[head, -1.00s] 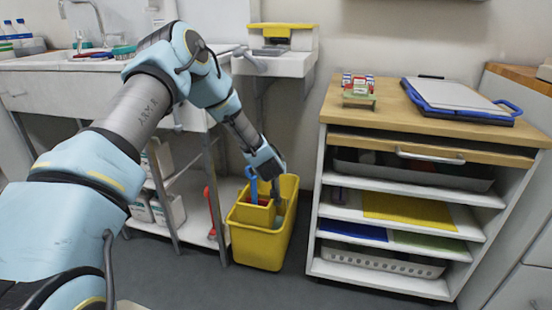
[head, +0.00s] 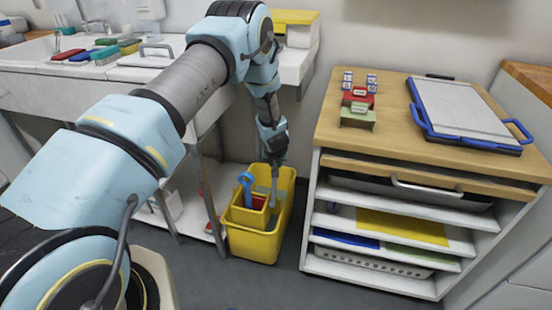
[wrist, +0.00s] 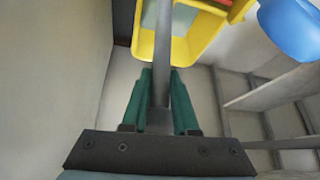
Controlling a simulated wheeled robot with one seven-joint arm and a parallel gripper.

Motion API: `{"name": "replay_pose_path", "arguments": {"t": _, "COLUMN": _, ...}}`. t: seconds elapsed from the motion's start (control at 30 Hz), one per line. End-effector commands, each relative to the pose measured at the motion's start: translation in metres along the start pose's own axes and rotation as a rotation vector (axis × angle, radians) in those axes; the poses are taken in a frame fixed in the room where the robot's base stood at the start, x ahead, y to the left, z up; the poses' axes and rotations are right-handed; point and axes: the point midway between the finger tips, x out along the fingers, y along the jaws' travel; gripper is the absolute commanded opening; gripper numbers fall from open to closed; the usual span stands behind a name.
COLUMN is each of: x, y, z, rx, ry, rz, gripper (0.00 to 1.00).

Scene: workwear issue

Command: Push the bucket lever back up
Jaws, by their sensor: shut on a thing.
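The yellow bucket (head: 255,245) stands on the floor between the sink bench and the shelf unit. A smaller yellow compartment with red inside and a blue handle (head: 246,183) sits at its left front. The grey bucket lever (head: 274,186) rises nearly upright from the bucket. My gripper (head: 273,164) is above the bucket, pointing down, shut on the lever's upper part. In the wrist view, the green fingers of my gripper (wrist: 162,80) lie on either side of the grey lever (wrist: 163,52). The lever's lower end is hard to make out.
The wooden-topped shelf unit (head: 320,170) stands close to the bucket's right. The sink bench (head: 80,95) and its legs are behind and to the left. A wall is behind the bucket. Grey floor is clear in front.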

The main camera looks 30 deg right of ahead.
Motion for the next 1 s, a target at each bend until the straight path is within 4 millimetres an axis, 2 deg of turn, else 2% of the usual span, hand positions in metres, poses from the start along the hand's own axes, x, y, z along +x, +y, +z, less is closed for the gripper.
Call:
{"name": "replay_pose_path", "arguments": {"t": 0.37, "x": 0.0015, "y": 0.0002, "z": -0.0019, "rx": 0.001, "ry": 0.004, "rz": -0.001, "gripper": 0.0}}
{"name": "replay_pose_path", "arguments": {"t": 0.4, "x": 0.0015, "y": 0.0002, "z": -0.0019, "rx": 0.002, "ry": 0.004, "rz": 0.0, "gripper": 0.32}}
{"name": "replay_pose_path", "arguments": {"t": 0.63, "x": 0.0011, "y": 0.0002, "z": -0.001, "rx": 0.001, "ry": 0.002, "rz": 0.0, "gripper": 0.57}}
{"name": "replay_pose_path", "arguments": {"t": 0.87, "x": 0.0005, "y": 0.0002, "z": -0.0007, "rx": 0.001, "ry": 0.001, "rz": 0.0, "gripper": 0.57}}
{"name": "replay_pose_path", "arguments": {"t": 1.0, "x": -0.0076, "y": 0.0004, "z": -0.0009, "rx": 0.003, "ry": 0.0, "rz": 0.0, "gripper": 0.57}}
